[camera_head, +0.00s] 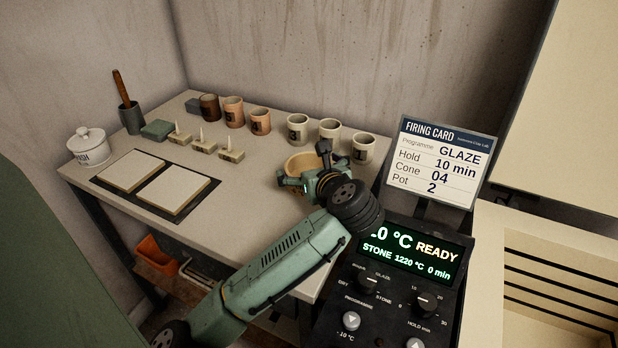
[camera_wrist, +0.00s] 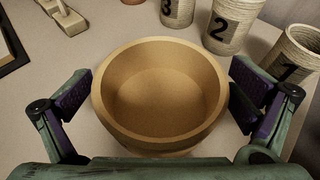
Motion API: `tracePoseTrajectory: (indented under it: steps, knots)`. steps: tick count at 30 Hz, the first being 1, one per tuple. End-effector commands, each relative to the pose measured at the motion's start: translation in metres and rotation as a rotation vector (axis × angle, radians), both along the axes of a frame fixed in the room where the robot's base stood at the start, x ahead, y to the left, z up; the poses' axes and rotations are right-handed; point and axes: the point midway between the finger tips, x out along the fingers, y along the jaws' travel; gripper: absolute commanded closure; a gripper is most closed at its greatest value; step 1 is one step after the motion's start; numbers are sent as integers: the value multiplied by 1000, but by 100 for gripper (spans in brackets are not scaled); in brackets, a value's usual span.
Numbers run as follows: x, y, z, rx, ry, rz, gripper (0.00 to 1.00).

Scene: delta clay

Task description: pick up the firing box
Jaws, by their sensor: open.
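The firing box, as I take it, is a round, open-topped tan container (camera_head: 296,159) on the table, partly hidden behind my gripper in the head view. In the wrist view the box (camera_wrist: 158,138) is centred, upright and looks empty inside. My gripper (camera_head: 304,170) is open, with one finger on the left and one on the right of the box. In the wrist view a narrow gap shows between each finger pad and the box wall. Nothing is held.
Pale numbered pots (camera_head: 298,128) stand close behind the box; pot 1 (camera_wrist: 295,52) is near the right finger. Reddish cups (camera_head: 233,112) stand further left. Tiles (camera_head: 173,188) lie on a dark mat. A control panel (camera_head: 398,290) and firing card (camera_head: 436,160) are at right.

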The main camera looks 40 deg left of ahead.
Motion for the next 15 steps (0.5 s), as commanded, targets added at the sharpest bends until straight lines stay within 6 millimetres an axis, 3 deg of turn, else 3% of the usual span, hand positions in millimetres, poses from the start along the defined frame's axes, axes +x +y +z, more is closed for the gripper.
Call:
tracePoseTrajectory:
  steps: [6,15]
  knots:
    - [1,1,0,0,0,0,0]
    - [1,1,0,0,0,0,19]
